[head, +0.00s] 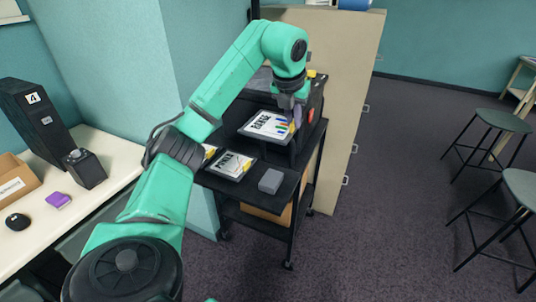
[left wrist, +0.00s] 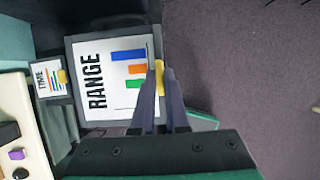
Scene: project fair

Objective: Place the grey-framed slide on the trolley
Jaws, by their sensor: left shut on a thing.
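The grey-framed slide (head: 265,125), marked RANGE with coloured bars, is in my left gripper (head: 296,115). It is held over the black trolley (head: 290,187), roughly flat; I cannot tell whether it touches anything beneath. In the left wrist view the slide (left wrist: 105,75) fills the left middle, and my left gripper (left wrist: 158,75) is shut on its right edge, at a yellow tab. My right gripper is not in view.
Another slide (head: 230,164) and a small grey block (head: 271,181) lie on the trolley top. A smaller lettered slide (left wrist: 46,84) shows in the left wrist view. A beige cabinet (head: 345,95) stands behind; stools (head: 490,120) stand right. The floor between is clear.

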